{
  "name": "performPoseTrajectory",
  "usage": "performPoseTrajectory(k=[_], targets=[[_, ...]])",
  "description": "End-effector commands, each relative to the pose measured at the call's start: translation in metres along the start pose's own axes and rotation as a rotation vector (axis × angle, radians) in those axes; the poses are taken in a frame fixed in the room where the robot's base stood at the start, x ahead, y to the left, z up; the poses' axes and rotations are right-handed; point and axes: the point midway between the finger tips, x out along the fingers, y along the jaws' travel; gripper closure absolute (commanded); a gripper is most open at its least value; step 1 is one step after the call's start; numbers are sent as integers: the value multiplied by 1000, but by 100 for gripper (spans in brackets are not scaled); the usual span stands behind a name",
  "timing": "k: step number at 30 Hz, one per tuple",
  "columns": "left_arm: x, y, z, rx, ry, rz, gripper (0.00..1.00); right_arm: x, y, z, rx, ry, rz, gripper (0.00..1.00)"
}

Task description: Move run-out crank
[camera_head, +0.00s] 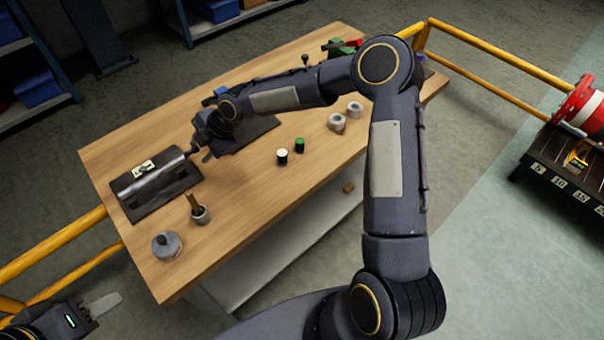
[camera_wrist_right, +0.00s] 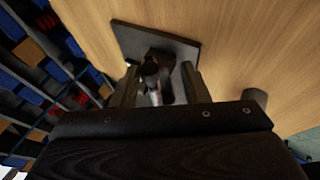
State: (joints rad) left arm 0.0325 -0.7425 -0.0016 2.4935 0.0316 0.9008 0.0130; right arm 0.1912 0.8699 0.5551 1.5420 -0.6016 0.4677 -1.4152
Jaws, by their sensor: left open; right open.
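My right gripper (camera_head: 200,148) reaches over the wooden bench from the right, its open jaws low near a dark plate. In the right wrist view its two fingers (camera_wrist_right: 160,80) stand apart, with a dark part with a pale metal shaft (camera_wrist_right: 152,78) between or beyond them, over a dark plate (camera_wrist_right: 192,48). I cannot tell whether this part is the run-out crank or whether the fingers touch it. A grey metal cylinder (camera_head: 152,182) lies on a black mat (camera_head: 183,181) to the left. My left gripper (camera_head: 95,308) is open and empty, off the bench at the lower left.

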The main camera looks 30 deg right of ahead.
Motion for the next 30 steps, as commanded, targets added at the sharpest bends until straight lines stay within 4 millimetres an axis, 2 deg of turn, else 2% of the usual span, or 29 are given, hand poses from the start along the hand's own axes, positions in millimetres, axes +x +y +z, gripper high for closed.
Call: performPoseTrajectory(k=[1, 21, 24, 30], targets=[[17, -8, 10, 0, -3, 0, 59, 7, -10, 6, -15, -4, 38, 59], [122, -56, 63, 0, -3, 0, 59, 29, -44, 15, -216, -4, 531, 59], [113, -52, 59, 0, -4, 0, 59, 2, -45, 14, -221, -8, 544, 59], [108, -49, 56, 0, -3, 0, 59, -28, -62, 15, -218, -7, 541, 59]])
